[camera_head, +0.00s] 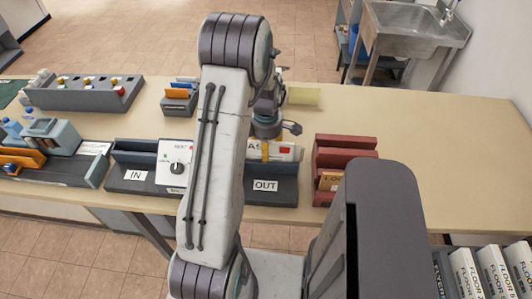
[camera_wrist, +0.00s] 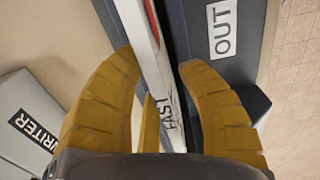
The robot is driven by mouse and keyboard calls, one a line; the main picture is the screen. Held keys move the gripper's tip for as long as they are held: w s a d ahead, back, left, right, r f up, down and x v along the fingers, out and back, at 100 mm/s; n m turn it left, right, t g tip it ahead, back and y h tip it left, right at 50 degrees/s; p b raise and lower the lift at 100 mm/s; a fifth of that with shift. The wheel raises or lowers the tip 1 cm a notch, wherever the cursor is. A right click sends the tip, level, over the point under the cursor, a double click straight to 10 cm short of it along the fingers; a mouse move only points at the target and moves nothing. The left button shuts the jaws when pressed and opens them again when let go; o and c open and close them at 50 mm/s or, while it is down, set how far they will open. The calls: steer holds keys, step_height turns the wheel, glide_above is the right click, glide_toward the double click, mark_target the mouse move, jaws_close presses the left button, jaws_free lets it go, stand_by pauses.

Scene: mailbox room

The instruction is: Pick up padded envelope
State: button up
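A white mailer marked FAST, which I take to be the padded envelope (camera_head: 287,152), stands on edge in the dark OUT tray (camera_head: 284,190). It has a red patch. In the wrist view the envelope (camera_wrist: 146,50) shows as a thin white edge with black lettering, beside the OUT label. My gripper (camera_wrist: 160,65) has its yellow fingers apart, one on each side of the envelope, with visible gaps. In the head view my gripper (camera_head: 265,150) is low over the tray, partly hidden by my arm.
The dark IN tray (camera_head: 125,188) with a white dial box (camera_head: 175,162) stands left. A red rack (camera_head: 345,142) stands close on the right. A yellow pad (camera_head: 303,96) lies behind. The table's right side (camera_head: 450,150) is clear.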

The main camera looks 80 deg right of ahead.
jaws_close()
steer(key=shift+r, duration=0.15)
stand_by(0.4)
